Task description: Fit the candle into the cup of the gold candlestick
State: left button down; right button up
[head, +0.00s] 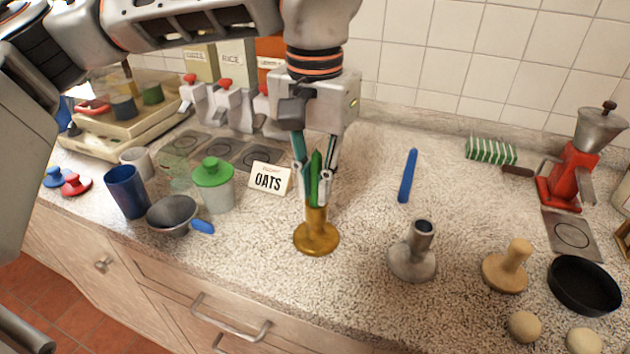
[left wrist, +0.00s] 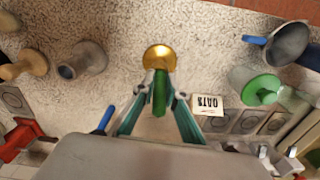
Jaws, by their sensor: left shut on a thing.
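The candle is upright and in line with the cup. Its lower end meets the cup's rim in the head view; I cannot tell how deep it sits, as the fingertips partly cover that spot. The candle also shows between the fingers in the left wrist view (left wrist: 159,98). My right gripper is not in view.
A grey metal candlestick (head: 412,260), a wooden one (head: 506,268) and a blue candle (head: 407,176) are to the right. The OATS card (head: 269,179), a green-lidded jar (head: 213,185), a grey bowl-like pan (head: 172,215) and a blue cup (head: 126,192) are to the left.

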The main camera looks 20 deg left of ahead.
pick_arm(q)
jog(key=c, duration=2)
grip_release()
jog(key=shift+f, duration=0.15)
jog(key=shift+c, duration=0.2)
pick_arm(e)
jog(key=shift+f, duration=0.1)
pick_arm(q)
notch_tip(320, 180, up, 11)
jog(key=p, duration=0.2)
jog(key=shift+r+p, duration=0.2)
jog(key=shift+p, duration=0.1)
jog(key=shift+r, duration=0.45)
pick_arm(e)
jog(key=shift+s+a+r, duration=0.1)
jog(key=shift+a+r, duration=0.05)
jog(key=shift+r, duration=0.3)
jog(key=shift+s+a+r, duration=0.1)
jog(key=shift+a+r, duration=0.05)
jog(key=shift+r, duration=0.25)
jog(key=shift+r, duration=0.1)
